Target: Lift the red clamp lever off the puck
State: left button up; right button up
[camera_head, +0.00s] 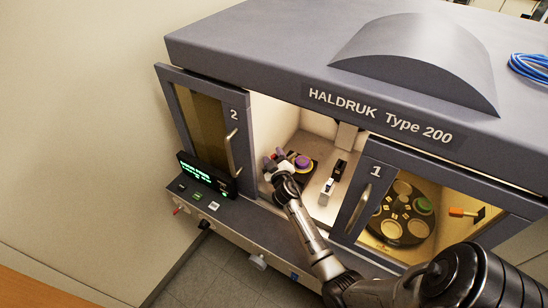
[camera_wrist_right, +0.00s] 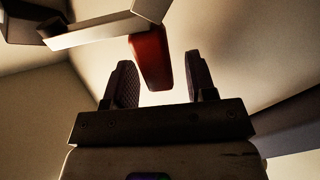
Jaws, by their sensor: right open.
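The red clamp lever (camera_wrist_right: 151,58) hangs in the right wrist view, its lower end in the gap between my two dark ridged fingers, nearer the left one. My right gripper (camera_wrist_right: 158,62) is open, and no firm contact with the lever shows. In the head view my right gripper (camera_head: 274,159) reaches into the open middle bay, just left of a purple puck (camera_head: 303,161) on a dark stage. The lever is too small or hidden to make out clearly there. My left gripper is not in view.
Door 2 (camera_head: 234,150) stands at the left of the opening and door 1 (camera_head: 364,200) at its right. A white-and-black part (camera_head: 328,190) stands right of the puck. A pale metal bracket (camera_wrist_right: 95,35) lies close above my fingers in the wrist view.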

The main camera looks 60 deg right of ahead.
jog(key=shift+s+a, duration=0.1)
jog(key=v, duration=1.3)
jog(key=shift+s+a+b, duration=0.2)
jog(key=shift+s+b, duration=0.05)
jog(key=shift+b, duration=0.05)
